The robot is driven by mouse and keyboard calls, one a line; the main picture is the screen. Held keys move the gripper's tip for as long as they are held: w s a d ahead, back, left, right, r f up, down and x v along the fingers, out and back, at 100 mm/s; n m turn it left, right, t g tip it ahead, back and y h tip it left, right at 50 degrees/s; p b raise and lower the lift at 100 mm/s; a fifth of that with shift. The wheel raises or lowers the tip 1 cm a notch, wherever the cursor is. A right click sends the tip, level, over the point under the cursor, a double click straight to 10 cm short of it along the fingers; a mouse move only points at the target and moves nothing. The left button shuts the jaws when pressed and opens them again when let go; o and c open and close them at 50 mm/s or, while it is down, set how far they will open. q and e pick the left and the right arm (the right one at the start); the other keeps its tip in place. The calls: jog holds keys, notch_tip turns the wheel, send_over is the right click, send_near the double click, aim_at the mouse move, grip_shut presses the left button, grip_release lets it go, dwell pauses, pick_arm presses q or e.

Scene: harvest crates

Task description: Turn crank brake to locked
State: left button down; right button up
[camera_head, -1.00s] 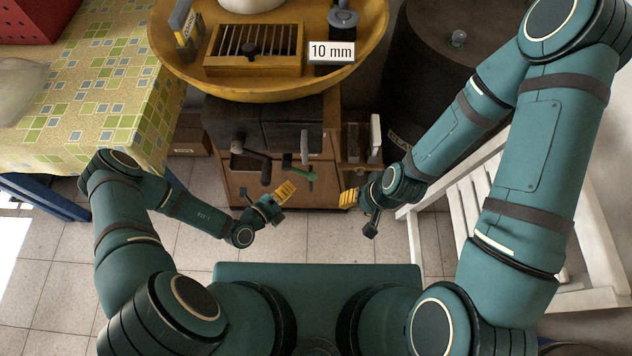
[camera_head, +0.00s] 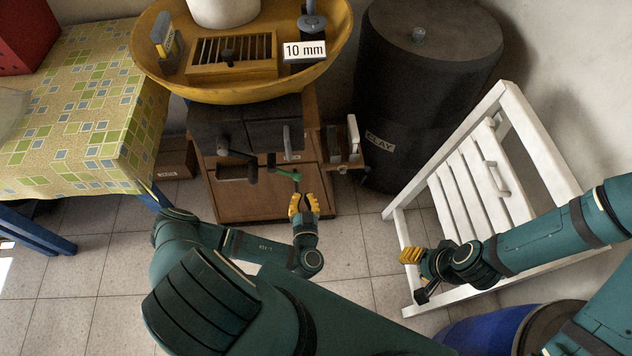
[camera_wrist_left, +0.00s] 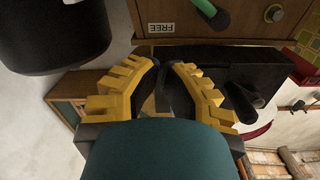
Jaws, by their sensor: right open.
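The crank brake looks like the small lever with a green grip (camera_head: 286,172) on the front of the wooden cabinet. In the left wrist view the green grip (camera_wrist_left: 222,18) shows at the top edge, near a "FREE" label (camera_wrist_left: 161,27). My left gripper (camera_head: 303,196) is just below and right of the green grip, its yellow fingers apart. In the wrist view its fingertips (camera_wrist_left: 166,65) have a narrow gap with dark parts behind; I see nothing clearly gripped. My right gripper (camera_head: 408,257) is open and empty, away to the right by the white chair.
A black crank (camera_head: 238,154) sits left of the brake, and a grey lever (camera_head: 286,140) above it. The wooden cabinet (camera_head: 240,200) carries a yellow basin (camera_head: 215,92).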

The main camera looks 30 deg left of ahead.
pick_arm(q)
jog(key=b, duration=0.1)
send_over(298, 176)
jog(key=s+d, duration=0.2)
jog(key=f, duration=0.1)
jog(key=f+b, duration=0.1)
jog(key=w+a+f, duration=0.1)
jog(key=shift+w, duration=0.1)
jog(key=shift+a+f, duration=0.1)
jog(key=shift+f, duration=0.4)
pick_arm(e)
jog(key=f, duration=0.2)
jog(key=shift+w+f, duration=0.3)
pick_arm(q)
jog(key=shift+a+f+b, duration=0.1)
jog(key=shift+b, duration=0.2)
pick_arm(e)
jog(key=shift+d, duration=0.15)
pick_arm(q)
jog(key=shift+f, duration=0.1)
jog(key=shift+m, duration=0.3)
pick_arm(e)
jog(key=shift+w+d, duration=0.3)
jog(key=shift+d, duration=0.25)
